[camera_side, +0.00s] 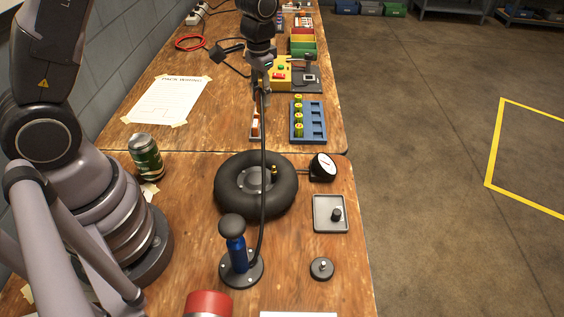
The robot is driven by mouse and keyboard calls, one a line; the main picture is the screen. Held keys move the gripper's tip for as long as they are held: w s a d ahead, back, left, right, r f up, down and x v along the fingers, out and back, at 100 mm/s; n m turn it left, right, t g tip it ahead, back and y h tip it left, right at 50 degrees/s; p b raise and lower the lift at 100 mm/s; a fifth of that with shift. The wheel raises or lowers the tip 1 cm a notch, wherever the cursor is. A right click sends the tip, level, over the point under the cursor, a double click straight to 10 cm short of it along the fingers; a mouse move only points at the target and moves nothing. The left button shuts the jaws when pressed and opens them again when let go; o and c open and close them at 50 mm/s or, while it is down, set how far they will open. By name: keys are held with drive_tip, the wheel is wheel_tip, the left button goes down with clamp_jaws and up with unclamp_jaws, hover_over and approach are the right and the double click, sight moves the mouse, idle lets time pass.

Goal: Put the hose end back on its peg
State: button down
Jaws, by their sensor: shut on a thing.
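A black hose (263,150) rises from the round base of a blue hand pump (237,254) to my gripper (261,82). My gripper is shut on the hose end (262,88), held high above the bench; the fingers hide part of it. A small round dark base with a short upright pin (321,268), which looks like the peg, stands at the front right, right of the pump. The pin is bare and well apart from the hose end.
A black tyre (228,203) with a brass valve lies mid-bench. A gauge (323,167) and a grey tray (318,226) holding a black cap (336,214) stand on its right. A can (146,156) stands left. A blue rack (316,121) is farther back.

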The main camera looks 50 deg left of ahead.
drive_tip(key=s+d+f+m, duration=0.1)
drive_tip(key=d+f+m, duration=0.1)
drive_tip(key=d, duration=0.5)
drive_tip(key=s+d+f+m, duration=0.1)
drive_tip(key=d+f+m, duration=0.1)
drive_tip(key=d, duration=0.6)
drive_tip(key=m, duration=0.6)
hover_over(323, 263)
wheel_tip(323, 263, down, 5)
drive_tip(key=shift+r, duration=0.1)
drive_tip(key=shift+f, duration=2.3)
drive_tip(key=shift+f, duration=1.4)
drive_tip(key=c, duration=0.8)
unclamp_jaws()
drive_tip(key=shift+c, duration=0.2)
